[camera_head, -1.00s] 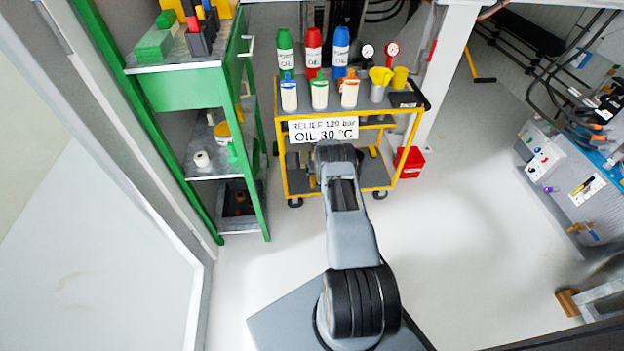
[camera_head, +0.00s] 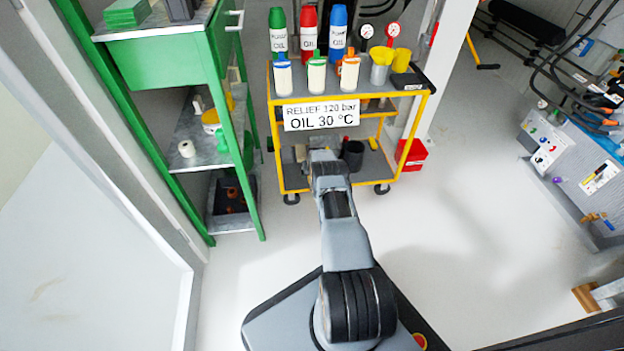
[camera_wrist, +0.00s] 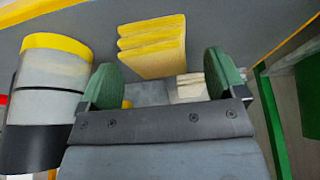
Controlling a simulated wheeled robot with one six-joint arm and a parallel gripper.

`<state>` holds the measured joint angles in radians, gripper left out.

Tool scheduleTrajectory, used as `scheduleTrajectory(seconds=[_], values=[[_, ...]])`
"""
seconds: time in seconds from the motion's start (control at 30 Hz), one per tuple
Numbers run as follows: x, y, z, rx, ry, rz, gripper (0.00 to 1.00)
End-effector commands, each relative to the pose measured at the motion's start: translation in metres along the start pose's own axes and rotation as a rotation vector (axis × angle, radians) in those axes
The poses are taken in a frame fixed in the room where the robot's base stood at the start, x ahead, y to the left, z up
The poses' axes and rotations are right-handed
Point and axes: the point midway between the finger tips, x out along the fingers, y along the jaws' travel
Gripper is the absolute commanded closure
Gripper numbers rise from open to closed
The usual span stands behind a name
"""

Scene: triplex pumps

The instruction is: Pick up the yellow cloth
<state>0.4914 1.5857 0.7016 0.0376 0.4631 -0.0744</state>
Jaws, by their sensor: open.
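The yellow cloth (camera_wrist: 152,48) shows in the wrist view as a folded stack of several layers on a grey surface. My gripper (camera_wrist: 164,76) is open, with its two green-padded fingers apart and nothing between them touching the cloth. The cloth lies just beyond the fingertips, roughly in line with the gap, a little toward the left finger. In the head view my arm reaches toward the lower part of the yellow trolley (camera_head: 277,165); my fingers and the cloth cannot be made out there.
A grey cylinder with yellow and black bands (camera_wrist: 50,85) stands close left of my gripper in the wrist view. Small pale blocks (camera_wrist: 190,86) lie behind the fingers. Oil bottles (camera_head: 308,35) crowd the trolley top.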

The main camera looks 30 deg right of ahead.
Motion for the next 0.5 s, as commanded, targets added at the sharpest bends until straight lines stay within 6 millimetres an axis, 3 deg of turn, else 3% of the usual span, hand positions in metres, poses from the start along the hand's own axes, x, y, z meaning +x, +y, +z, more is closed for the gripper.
scheduleTrajectory(seconds=[0.13, 0.43, 0.5], values=[[0.0121, 0.0025, 0.0025, 0.002, 0.001, 0.001, 0.11], [0.0117, 0.0037, 0.0016, 0.003, 0.001, 0.001, 0.11], [0.0117, 0.0037, 0.0017, 0.003, 0.001, 0.001, 0.15]])
